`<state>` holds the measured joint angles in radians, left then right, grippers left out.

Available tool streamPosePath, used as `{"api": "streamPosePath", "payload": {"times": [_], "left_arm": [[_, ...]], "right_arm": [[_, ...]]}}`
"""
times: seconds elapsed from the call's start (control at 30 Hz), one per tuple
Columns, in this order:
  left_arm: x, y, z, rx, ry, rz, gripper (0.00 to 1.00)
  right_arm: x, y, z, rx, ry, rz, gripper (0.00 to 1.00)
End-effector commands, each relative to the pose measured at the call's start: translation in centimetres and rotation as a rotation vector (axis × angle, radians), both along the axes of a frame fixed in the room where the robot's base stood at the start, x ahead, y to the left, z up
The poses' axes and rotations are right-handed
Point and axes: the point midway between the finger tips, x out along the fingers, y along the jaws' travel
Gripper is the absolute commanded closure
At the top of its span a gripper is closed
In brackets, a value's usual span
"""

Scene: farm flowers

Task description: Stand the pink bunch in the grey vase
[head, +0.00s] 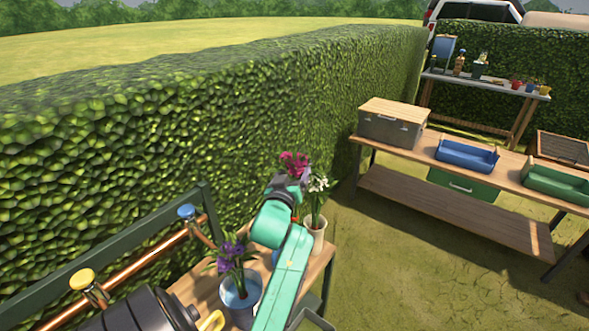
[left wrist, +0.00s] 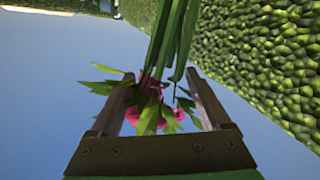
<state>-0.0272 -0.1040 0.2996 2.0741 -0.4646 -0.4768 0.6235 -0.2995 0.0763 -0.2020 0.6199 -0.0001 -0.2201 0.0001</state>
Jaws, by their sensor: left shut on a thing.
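The pink bunch (head: 294,160) shows above the far end of my left arm in the head view. My left gripper (head: 291,183) is shut on it, with the fingers mostly hidden by the wrist. In the left wrist view, the pink blooms and leaves (left wrist: 150,100) lie between the two fingers of the left gripper (left wrist: 163,98), and green stems (left wrist: 174,38) run up the picture. I cannot make out a grey vase; my arm hides part of the table. My right gripper is not in view.
On the near wooden table (head: 318,268), white flowers stand in a white vase (head: 316,234) just right of my arm. Purple flowers stand in a blue pot (head: 241,292) to its left. A copper pipe with taps (head: 150,252) and a hedge (head: 200,130) border the left side.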

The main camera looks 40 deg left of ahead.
Motion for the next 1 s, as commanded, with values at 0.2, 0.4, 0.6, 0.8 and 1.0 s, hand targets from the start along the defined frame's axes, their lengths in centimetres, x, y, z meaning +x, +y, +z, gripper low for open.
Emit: {"api": "streamPosePath", "payload": {"times": [0.2,0.4,0.6,0.8,1.0], "left_arm": [[0.0,0.0,-2.5,0.000,-0.002,0.000,1.00],[0.0,0.0,-4.6,0.000,-0.001,0.000,1.00],[0.0,0.0,-6.6,0.001,-0.002,0.000,1.00],[0.0,0.0,-8.5,0.000,-0.002,0.000,1.00],[0.0,0.0,-10.6,0.000,-0.002,-0.001,1.00]], "right_arm": [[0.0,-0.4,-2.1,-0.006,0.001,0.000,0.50],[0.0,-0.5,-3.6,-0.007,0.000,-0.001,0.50],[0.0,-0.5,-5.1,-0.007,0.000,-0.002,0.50],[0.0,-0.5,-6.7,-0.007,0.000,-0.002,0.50],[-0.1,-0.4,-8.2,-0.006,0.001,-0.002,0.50]]}}
